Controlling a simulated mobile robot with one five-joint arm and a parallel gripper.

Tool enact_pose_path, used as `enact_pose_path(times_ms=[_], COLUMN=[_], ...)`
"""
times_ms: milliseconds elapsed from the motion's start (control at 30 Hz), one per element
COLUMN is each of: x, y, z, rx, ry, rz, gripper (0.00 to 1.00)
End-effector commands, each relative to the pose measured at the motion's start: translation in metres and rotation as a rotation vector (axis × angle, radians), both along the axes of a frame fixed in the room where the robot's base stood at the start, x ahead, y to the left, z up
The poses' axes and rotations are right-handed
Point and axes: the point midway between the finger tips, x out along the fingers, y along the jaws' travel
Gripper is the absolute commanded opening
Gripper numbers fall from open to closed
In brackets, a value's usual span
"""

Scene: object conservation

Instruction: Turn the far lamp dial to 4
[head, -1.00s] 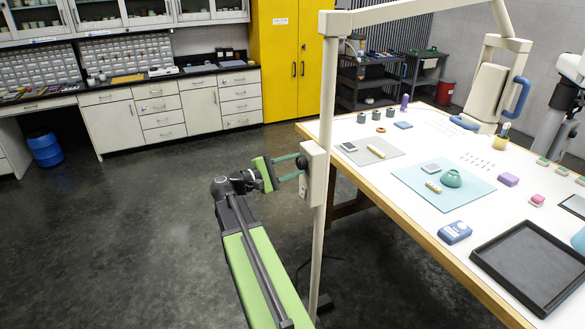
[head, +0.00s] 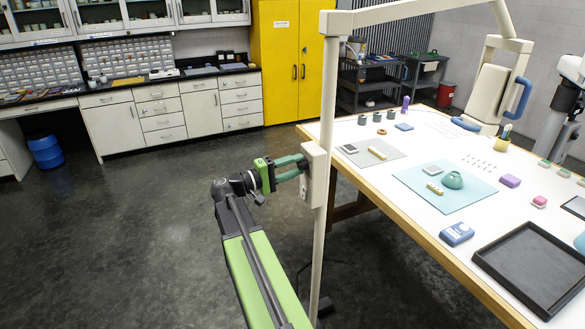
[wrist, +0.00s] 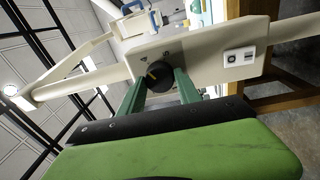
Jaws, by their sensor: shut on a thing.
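The lamp's cream control box (head: 313,178) is on the upright post at the table's left edge. Its round black dial (wrist: 160,77) faces my wrist camera and has a pale pointer mark. Small dark markings sit around the dial, too small to read surely. My gripper (wrist: 161,80) has its green fingers on either side of the dial, shut on it. In the head view my gripper (head: 303,166) reaches the box from the left, and the fingers hide most of the dial. The lamp head (head: 500,85) hangs over the table's far end.
A small switch plate (wrist: 240,56) is on the same box, to the right of the dial. The white table (head: 385,215) beyond the post carries a teal mat (head: 415,192), a black tray (head: 515,290) and small items. Open floor lies left of my arm.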

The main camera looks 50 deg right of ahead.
Motion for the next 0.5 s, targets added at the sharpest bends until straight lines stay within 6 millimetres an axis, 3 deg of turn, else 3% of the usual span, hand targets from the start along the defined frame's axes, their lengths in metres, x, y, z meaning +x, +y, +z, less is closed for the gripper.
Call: enact_pose_path(times_ms=[467,500], x=[0.0017,0.0016], y=[-0.0018,-0.0019], z=[0.0026,0.0026], rx=[-0.014,-0.013], ry=[-0.011,-0.010], rz=[0.006,0.006], gripper=[0.00,0.41])
